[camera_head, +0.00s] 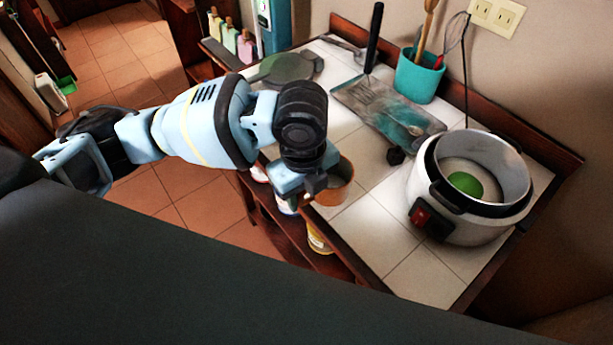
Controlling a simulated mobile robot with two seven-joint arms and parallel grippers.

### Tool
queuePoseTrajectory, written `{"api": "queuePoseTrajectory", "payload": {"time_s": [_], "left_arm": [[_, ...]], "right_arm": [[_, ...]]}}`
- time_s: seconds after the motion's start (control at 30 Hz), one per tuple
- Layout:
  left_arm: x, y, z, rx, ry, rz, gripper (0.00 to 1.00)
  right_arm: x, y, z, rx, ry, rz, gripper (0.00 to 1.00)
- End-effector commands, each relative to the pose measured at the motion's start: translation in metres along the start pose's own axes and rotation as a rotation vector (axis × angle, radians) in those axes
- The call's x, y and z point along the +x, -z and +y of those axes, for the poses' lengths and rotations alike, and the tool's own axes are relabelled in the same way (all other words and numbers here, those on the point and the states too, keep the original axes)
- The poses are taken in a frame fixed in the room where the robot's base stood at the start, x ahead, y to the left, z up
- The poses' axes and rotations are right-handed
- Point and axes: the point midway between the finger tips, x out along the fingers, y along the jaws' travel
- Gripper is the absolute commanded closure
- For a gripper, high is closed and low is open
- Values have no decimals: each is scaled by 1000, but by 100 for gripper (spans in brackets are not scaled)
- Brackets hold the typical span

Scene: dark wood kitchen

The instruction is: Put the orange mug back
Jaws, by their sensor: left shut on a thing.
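The orange mug (343,180) is at the left edge of the tiled counter (362,232), partly hidden behind my left gripper. My left gripper (312,192) comes in from the left and is shut on the mug at its near left side. The mug looks upright. I cannot tell whether its base touches the counter. My right gripper is not in view.
A white cooker (470,222) with a green thing (465,184) inside stands at the right. A teal utensil pot (417,77) and a teal tray (362,105) are behind. Several bottles (229,36) stand at the back left. Shelves with jars (318,238) are below the counter's left edge.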

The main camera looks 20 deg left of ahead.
Motion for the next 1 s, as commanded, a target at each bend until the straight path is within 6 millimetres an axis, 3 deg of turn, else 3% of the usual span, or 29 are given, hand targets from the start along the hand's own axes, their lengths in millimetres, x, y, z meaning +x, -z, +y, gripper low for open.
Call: {"api": "queuePoseTrajectory", "payload": {"time_s": [0.1, 0.3, 0.63, 0.83, 1.0], "left_arm": [[3, -22, -14, -4, 0, 0, 100], [5, -40, -27, -1, 2, 0, 100], [6, -50, -33, -2, 3, 0, 100], [34, -49, -31, 0, 1, 0, 100], [41, -49, -32, 0, 4, -1, 100]], "right_arm": [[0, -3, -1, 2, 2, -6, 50], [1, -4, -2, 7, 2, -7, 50], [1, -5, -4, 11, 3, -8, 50], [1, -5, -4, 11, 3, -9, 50], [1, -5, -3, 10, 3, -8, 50]]}}
